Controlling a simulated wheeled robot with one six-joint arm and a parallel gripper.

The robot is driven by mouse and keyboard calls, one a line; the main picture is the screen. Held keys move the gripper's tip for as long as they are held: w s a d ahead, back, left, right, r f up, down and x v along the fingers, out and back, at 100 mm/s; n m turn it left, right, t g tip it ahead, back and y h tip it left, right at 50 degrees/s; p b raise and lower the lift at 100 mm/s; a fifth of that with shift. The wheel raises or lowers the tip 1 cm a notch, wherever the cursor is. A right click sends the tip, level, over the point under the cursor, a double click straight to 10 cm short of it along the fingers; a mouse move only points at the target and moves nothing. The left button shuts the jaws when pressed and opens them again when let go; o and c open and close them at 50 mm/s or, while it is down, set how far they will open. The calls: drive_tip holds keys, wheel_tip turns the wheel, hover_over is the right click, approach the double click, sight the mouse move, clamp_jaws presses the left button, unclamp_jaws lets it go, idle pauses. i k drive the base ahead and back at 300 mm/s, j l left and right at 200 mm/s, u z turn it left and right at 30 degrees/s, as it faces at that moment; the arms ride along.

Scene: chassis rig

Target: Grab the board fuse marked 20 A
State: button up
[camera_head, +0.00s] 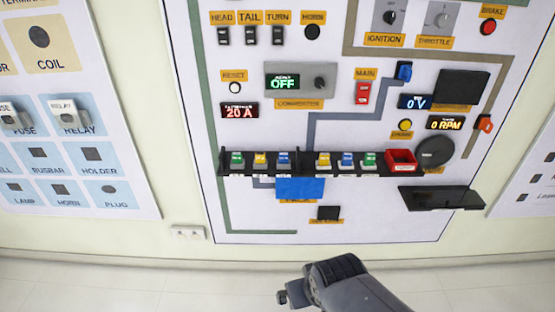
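Several small fuses stand in a row on a black rack (305,172) on the wall board. From the left they are a green fuse (237,158), a yellow fuse (260,159), a blue fuse (283,159), then a yellow fuse (323,159), a blue fuse (347,160) and a green fuse (370,160). Their markings are too small to read. A red display (240,111) above the left end reads 20 A. My arm shows at the bottom of the view, below the board and apart from the fuses. No gripper fingers are visible.
A red open box (401,160) sits at the rack's right end. A dark tray (441,198) juts out at lower right, below a round black knob (435,152). A blue block (300,188) is under the rack. The floor (130,270) before the wall is clear.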

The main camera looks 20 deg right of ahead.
sight(259, 157)
drive_tip(key=i+z, duration=0.2)
drive_tip(key=i, duration=0.35)
drive_tip(key=i+j+z, duration=0.25)
drive_tip(key=i, duration=0.3)
drive_tip(key=l, duration=0.1)
